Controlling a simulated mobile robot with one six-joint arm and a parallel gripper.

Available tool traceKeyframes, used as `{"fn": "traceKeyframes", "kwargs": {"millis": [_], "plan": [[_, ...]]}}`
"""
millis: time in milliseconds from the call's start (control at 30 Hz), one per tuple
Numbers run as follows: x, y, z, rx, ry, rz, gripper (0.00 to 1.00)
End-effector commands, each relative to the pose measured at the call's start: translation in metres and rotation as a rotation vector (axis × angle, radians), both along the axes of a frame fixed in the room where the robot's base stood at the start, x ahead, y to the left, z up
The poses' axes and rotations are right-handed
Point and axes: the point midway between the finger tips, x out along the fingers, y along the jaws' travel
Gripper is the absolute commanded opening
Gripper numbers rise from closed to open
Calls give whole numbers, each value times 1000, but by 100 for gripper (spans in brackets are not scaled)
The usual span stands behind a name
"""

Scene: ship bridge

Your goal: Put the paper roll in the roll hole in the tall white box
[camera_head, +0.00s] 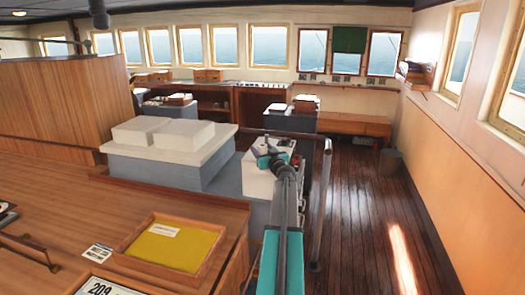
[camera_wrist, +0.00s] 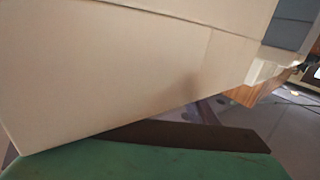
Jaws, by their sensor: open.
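A white box (camera_head: 258,184) stands on the floor past the wooden counter, with small dark parts along its top. My arm reaches out over it. My gripper (camera_head: 268,160) is at the top of this box in the head view, small and partly covered by my own wrist. It is open. In the wrist view a large plain cream-white surface (camera_wrist: 110,75) fills most of the picture, very close; I cannot tell whether it is the same box. I cannot make out a paper roll or a roll hole in either view.
A wide white-topped block (camera_head: 170,150) stands to the left of the box. A metal handrail (camera_head: 322,205) stands to the right. A wooden counter with a yellow-bottomed tray (camera_head: 225,255) is in front. The plank floor (camera_head: 372,210) on the right is clear.

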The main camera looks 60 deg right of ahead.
Motion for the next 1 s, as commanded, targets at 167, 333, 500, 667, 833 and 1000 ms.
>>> {"fn": "traceKeyframes", "kwargs": {"millis": [167,333,500,667,833,1000], "plan": [[-3,2,1,-1,1,-1,54],[-15,12,-1,-1,-1,-1,54],[-30,22,-1,0,0,-2,54],[-43,32,0,-1,-1,-1,54],[-58,42,-1,-1,-1,-2,54],[-72,53,0,-1,0,-2,54]]}}
